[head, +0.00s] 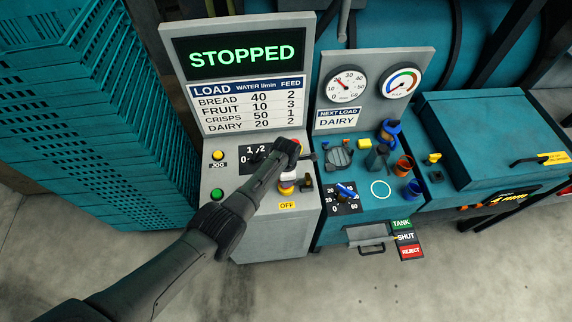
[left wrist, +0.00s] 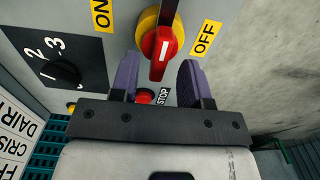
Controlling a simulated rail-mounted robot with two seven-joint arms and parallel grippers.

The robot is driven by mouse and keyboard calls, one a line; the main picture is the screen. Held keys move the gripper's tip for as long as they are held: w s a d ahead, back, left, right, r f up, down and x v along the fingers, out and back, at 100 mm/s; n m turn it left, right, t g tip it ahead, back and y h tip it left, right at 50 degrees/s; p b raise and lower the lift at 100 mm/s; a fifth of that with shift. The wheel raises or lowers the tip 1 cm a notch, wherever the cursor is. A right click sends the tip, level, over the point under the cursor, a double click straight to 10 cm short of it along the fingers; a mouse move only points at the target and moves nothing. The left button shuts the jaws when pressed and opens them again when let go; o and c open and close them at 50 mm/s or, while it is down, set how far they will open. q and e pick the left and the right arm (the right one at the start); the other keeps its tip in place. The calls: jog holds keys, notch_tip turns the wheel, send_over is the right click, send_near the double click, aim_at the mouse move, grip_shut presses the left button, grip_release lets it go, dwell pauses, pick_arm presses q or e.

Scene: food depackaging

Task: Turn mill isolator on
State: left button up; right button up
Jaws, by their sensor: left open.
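The mill isolator is a red rotary handle (left wrist: 162,48) on a yellow round base (left wrist: 146,20), between a yellow ON label (left wrist: 102,15) and a yellow OFF label (left wrist: 205,38). In the head view the isolator (head: 286,190) is partly hidden by my left arm, just above the OFF label (head: 287,206). My left gripper (left wrist: 158,64) is open, with one finger on each side of the red handle. I cannot tell whether the fingers touch it. My right gripper is out of view.
A red button with a STOP label (left wrist: 163,96) sits close to the fingers. A numbered dial (left wrist: 62,70) is to their left. The screen (head: 247,54) reads STOPPED. A green button (head: 217,195) is on the left of the panel; a teal control bench (head: 345,228) stands to the right.

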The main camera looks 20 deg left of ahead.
pick_arm(q)
notch_tip(320, 180, up, 12)
jog(key=shift+r+p, duration=0.2)
jog(key=shift+p, duration=0.25)
dwell(0.5)
